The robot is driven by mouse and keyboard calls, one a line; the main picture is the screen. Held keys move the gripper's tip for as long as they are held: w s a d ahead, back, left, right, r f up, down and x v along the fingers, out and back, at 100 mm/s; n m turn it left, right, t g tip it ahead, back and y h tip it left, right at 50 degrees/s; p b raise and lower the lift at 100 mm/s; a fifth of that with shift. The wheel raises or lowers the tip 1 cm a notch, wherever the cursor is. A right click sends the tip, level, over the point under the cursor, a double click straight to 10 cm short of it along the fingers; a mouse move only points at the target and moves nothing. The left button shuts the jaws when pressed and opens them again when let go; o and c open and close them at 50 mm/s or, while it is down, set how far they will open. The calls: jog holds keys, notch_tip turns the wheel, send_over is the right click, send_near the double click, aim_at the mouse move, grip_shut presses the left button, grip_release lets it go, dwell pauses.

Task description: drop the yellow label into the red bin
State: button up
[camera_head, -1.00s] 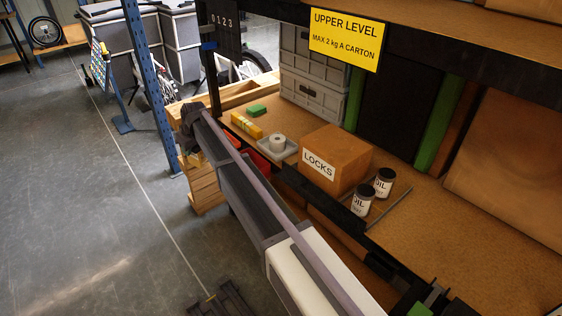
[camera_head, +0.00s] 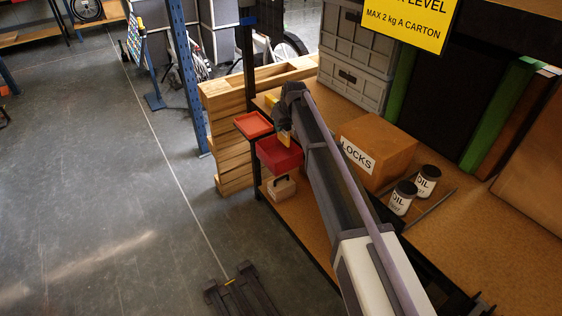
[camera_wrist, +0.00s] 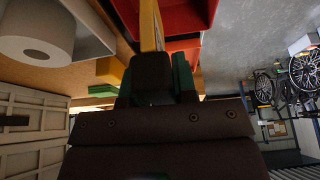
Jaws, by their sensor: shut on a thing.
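My gripper (camera_head: 288,116) is at the far end of my arm, in front of the shelf edge. It is shut on the yellow label (camera_head: 284,139), which hangs below it. In the wrist view the label (camera_wrist: 149,25) sticks out from the dark jaws (camera_wrist: 153,75). The red bin (camera_head: 290,158) is at the shelf edge; the label appears over its back left part, and I cannot tell its height above the bin. Red container walls (camera_wrist: 186,14) show beside the label in the wrist view. My arm hides part of the shelf.
An orange-red tray (camera_head: 253,125) sits left of the red bin. A small box with a dark handle (camera_head: 282,187) is below. A white roll (camera_wrist: 38,34) shows in the wrist view. Open floor lies left.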

notch_tip(320, 180, down, 2)
jog(key=shift+f+b, duration=0.2)
jog(key=shift+b, duration=0.4)
jog(key=shift+r, duration=0.15)
jog(key=o, duration=1)
jog(key=p+v, duration=1)
jog(key=v, duration=0.1)
jog(key=shift+w+r+p, duration=0.1)
jog(key=shift+p, duration=0.2)
jog(key=shift+f, duration=0.2)
jog(key=s+d+m+g+h, duration=0.1)
jog(key=s+d+m, duration=0.1)
jog(key=s+d, duration=0.5)
jog(key=s+d+m+g+h, duration=0.1)
jog(key=s+d+m, duration=0.2)
jog(key=s+d, duration=0.5)
jog(key=s+d+m+g, duration=0.1)
jog(key=s+d, duration=0.6)
jog(key=s, duration=1.5)
jog(key=shift+s+d+f+m+g+h, duration=0.3)
jog(key=shift+f+m+h, duration=0.1)
jog(key=shift+m, duration=0.5)
